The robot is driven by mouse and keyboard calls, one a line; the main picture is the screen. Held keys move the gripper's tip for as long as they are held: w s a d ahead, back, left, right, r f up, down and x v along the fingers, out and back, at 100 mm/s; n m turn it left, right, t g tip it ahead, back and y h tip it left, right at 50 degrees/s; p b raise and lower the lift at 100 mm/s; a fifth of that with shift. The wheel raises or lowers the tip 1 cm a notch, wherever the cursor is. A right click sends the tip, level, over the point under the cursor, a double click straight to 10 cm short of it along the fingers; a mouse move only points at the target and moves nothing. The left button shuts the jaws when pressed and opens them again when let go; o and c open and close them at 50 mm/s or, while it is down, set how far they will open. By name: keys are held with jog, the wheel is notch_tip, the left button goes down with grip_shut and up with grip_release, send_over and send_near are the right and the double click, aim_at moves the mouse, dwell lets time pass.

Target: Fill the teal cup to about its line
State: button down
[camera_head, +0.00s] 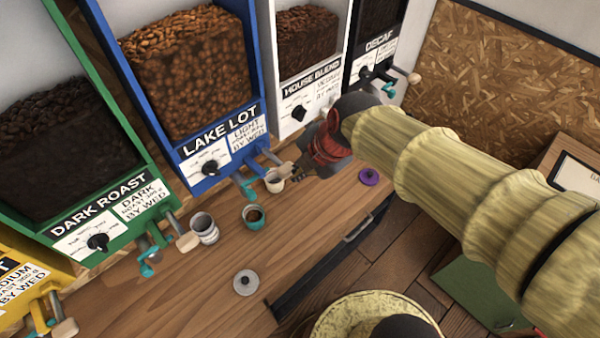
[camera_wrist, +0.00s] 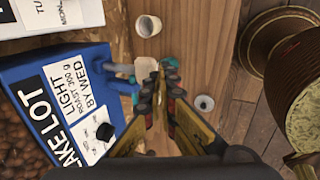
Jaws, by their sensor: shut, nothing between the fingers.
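The teal cup (camera_head: 254,217) stands upright on the wooden counter, just in front of the Lake Lot dispenser (camera_head: 210,148). Dark brown contents show inside it; its line cannot be made out. My gripper (camera_head: 297,175) is shut and empty, to the right of the teal cup and close to the pale handle at the Lake Lot outlet. In the wrist view the fingers (camera_wrist: 164,75) are beside a pale object and a bit of teal, partly hidden by the fingers.
A grey cup (camera_head: 204,228) stands left of the teal cup. Dark Roast (camera_head: 97,205) and House Blend (camera_head: 312,80) flank Lake Lot. Front counter space is mostly clear.

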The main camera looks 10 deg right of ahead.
jog(key=v, duration=0.7)
jog(key=shift+s+d, duration=0.15)
jog(key=shift+s, duration=0.15)
jog(key=shift+r, duration=0.1)
dwell(0.4)
jog(key=s+d+f+m+h+b, duration=0.1)
jog(key=s+d+f+m+b, duration=0.1)
jog(key=m, duration=1)
jog(key=s+d+f+m+t+h+b, duration=0.1)
jog(key=s+d+m, duration=0.5)
jog(key=m, duration=0.6)
notch_tip(320, 180, down, 3)
jog(key=shift+s+d+f+m+h+b, duration=0.2)
jog(key=shift+d+m+h+b, duration=0.25)
jog(key=shift+d+b, duration=0.75)
jog(key=shift+a, duration=0.1)
